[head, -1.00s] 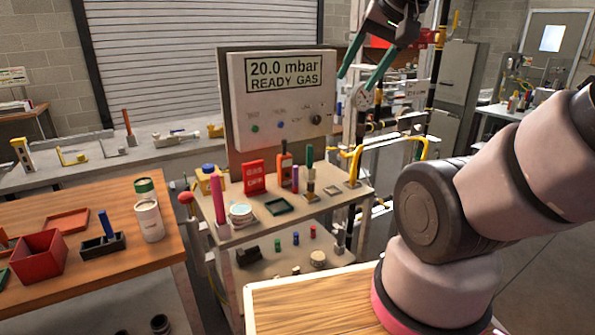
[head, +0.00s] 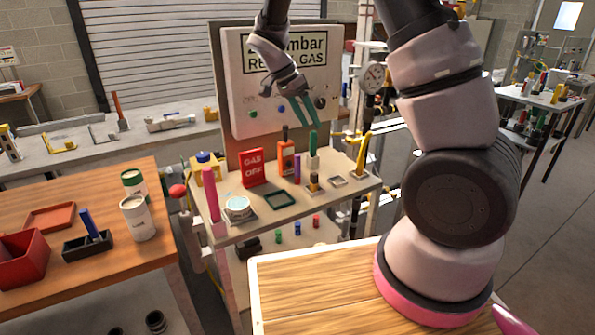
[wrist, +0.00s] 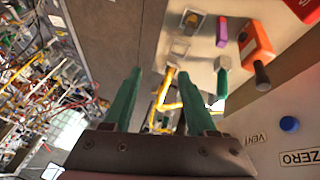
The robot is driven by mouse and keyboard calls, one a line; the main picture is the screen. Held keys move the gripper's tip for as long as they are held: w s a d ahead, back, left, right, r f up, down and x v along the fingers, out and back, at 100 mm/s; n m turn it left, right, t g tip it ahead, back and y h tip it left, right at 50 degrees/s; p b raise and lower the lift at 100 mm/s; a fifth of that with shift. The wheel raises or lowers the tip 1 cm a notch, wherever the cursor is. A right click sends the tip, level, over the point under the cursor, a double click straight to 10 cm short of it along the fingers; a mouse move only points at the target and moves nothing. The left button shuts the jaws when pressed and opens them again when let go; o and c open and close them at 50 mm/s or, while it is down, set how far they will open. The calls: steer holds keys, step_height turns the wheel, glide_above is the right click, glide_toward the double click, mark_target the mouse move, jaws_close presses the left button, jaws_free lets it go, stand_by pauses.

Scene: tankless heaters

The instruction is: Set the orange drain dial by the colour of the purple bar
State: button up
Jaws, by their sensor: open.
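My gripper (head: 304,118) is open and empty, its green fingers in front of the grey panel's lower right part. The wrist view shows the open fingers (wrist: 160,76) apart with nothing between them. The purple bar (head: 297,168) stands upright on the cart top, right of an orange block with a black stub (head: 286,158). The purple bar also shows in the wrist view (wrist: 222,30), beyond the fingers and to their right. I cannot make out a dial that is clearly the orange drain dial.
The panel (head: 240,90) has a black knob (head: 321,102) and a blue button (wrist: 289,124). A red GAS OFF sign (head: 252,168), a green-handled tool (head: 312,150), yellow pipes (head: 363,153) and a pink post (head: 211,195) crowd the cart top (head: 290,210).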

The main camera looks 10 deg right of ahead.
steer(key=w+a+f+m+t+h, duration=0.1)
steer(key=w+a+f+h, duration=0.3)
steer(key=f, duration=0.5)
steer(key=m+t+h, duration=0.1)
steer(key=t+h, duration=0.3)
glide_toward(300, 162)
steer(key=w+d+f, duration=0.1)
steer(key=w+f, duration=0.1)
steer(key=x, duration=0.5)
steer(key=shift+r, duration=0.3)
steer(key=x, duration=0.5)
steer(key=shift+s+d, duration=0.2)
steer(key=shift+d, duration=0.3)
jaws_close()
